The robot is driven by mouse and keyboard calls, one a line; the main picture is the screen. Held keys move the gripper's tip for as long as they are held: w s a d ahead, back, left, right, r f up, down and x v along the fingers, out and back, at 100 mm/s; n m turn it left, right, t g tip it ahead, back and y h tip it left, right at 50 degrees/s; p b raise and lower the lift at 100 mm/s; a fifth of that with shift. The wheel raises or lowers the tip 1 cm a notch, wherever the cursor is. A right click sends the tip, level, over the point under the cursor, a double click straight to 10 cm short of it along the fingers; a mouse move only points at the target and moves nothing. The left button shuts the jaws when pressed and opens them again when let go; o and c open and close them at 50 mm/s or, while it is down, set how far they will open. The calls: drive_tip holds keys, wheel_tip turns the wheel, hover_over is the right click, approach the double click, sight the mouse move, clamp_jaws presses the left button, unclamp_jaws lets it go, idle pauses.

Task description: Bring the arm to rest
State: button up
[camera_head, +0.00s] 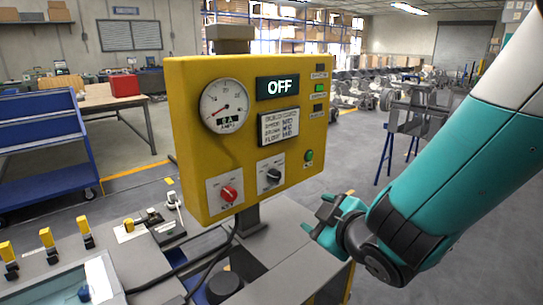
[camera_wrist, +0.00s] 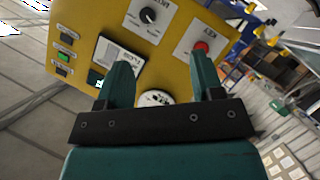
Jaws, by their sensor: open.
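My gripper (camera_head: 331,215) is at the end of my teal arm, at the lower right of the yellow control panel (camera_head: 190,110) in the head view. In the wrist view my gripper (camera_wrist: 165,75) has its two teal fingers apart with nothing between them. Beyond the fingers the panel (camera_wrist: 75,20) shows tilted, with its red knob (camera_wrist: 201,47) and black knob (camera_wrist: 148,15). In the head view the red knob (camera_head: 228,193) and black knob (camera_head: 273,176) sit low on the panel, the display (camera_head: 278,87) reads OFF, and the gauge (camera_head: 225,106) sits at upper left.
A grey bench (camera_head: 285,238) with cables lies below the panel. Several yellow-topped parts (camera_head: 47,238) stand at the left. A blue cart (camera_head: 40,150) and a wooden-topped table (camera_head: 110,102) are behind. Open grey floor (camera_head: 345,150) lies to the panel's right.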

drive_tip(key=s+d+r+m+g+p, duration=0.1)
drive_tip(key=s+r+m+g+p, duration=0.1)
drive_tip(key=s+r+g, duration=0.2)
drive_tip(key=s+d+r+m+g+p, duration=0.1)
drive_tip(key=s+r+g, duration=0.3)
drive_tip(key=s, duration=0.7)
drive_tip(key=s+d+r+m+g+h+p, duration=0.1)
drive_tip(key=s+d+r+m+g+p, duration=0.1)
drive_tip(key=s+r+g, duration=0.3)
drive_tip(key=s+p, duration=0.1)
drive_tip(key=s, duration=0.1)
drive_tip(key=shift+s+d+m+p, duration=0.3)
drive_tip(key=shift+s+d, duration=0.1)
